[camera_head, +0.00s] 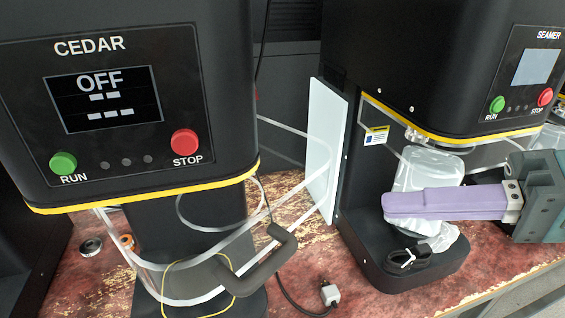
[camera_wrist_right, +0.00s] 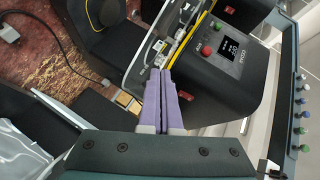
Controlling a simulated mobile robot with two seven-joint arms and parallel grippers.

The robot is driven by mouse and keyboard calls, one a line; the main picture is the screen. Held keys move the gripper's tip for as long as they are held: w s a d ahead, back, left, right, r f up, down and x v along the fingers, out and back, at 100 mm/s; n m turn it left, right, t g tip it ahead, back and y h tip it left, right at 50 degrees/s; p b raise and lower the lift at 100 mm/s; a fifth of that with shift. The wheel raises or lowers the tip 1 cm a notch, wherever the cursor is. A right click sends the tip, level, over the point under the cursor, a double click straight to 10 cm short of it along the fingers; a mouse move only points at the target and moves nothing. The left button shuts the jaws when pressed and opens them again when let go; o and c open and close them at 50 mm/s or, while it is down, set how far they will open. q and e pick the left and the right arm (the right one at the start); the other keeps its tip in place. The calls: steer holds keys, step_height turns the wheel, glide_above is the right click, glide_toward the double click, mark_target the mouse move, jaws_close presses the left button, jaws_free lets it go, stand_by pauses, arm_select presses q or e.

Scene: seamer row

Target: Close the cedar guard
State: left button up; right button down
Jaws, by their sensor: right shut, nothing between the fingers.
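The black Cedar machine (camera_head: 215,60) stands at the left in the head view, with OFF on its screen. Its clear guard (camera_head: 190,300) with pale edges curves below the yellow trim and reaches out to the right; it looks swung open, though its clear sheet is hard to trace. The guard's dark bar handle (camera_head: 262,264) is at the front, right of the column. My right gripper (camera_head: 386,205) has purple fingers, shut and empty, in front of the Seamer machine, well right of the handle. Its fingers also show in the right wrist view (camera_wrist_right: 161,72). My left gripper is out of view.
A white upright panel (camera_head: 322,150) stands between the machines. The Seamer machine (camera_head: 420,60) is behind my right gripper, with clear plastic (camera_head: 425,175) and a black strap (camera_head: 408,260) on its base. A cable with a grey plug (camera_head: 329,295) lies on the worn red bench (camera_head: 315,250).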

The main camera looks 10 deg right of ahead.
steer(key=w+a+f+p, duration=0.1)
steer(key=a+f+p, duration=0.1)
steer(key=a, duration=0.5)
steer(key=shift+w+f, duration=0.35)
steer(key=shift+f, duration=0.4)
steer(key=shift+a, duration=0.15)
